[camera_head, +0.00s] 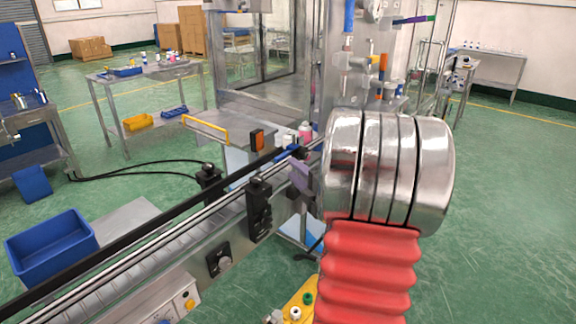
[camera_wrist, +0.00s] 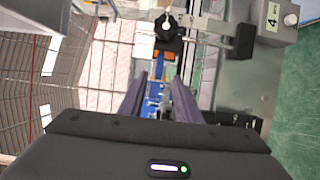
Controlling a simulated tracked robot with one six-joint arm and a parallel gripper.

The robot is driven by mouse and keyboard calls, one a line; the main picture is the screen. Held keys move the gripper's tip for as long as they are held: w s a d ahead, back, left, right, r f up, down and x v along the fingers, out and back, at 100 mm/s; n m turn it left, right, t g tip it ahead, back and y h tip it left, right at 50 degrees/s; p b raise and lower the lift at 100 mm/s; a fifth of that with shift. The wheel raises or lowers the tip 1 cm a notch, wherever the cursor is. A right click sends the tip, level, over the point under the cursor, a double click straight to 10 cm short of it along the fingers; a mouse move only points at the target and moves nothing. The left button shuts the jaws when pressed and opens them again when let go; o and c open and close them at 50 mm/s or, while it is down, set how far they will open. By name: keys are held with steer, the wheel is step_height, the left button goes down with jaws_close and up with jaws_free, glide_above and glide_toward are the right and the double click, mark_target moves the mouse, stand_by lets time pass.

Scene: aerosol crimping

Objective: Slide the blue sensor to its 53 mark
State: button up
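My gripper (camera_head: 300,172) is beside the conveyor in the head view, just left of my large silver wrist. In the wrist view its two dark purple-grey fingers (camera_wrist: 160,84) stand apart with a gap between them. A blue part (camera_wrist: 153,96) shows in that gap; I cannot tell whether it is the sensor or something behind, and I see no clear contact. In the head view a small blue patch (camera_head: 284,153) shows behind the gripper, partly hidden. No scale or 53 mark can be read in either view.
The conveyor (camera_head: 150,262) runs diagonally, with a black bracket (camera_head: 259,208) on its near side and an orange part (camera_head: 257,139) beyond. Pink-and-white bottles (camera_head: 305,133) stand behind the gripper.

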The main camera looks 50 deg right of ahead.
steer(key=shift+v, duration=2.25)
steer(key=shift+s, duration=0.15)
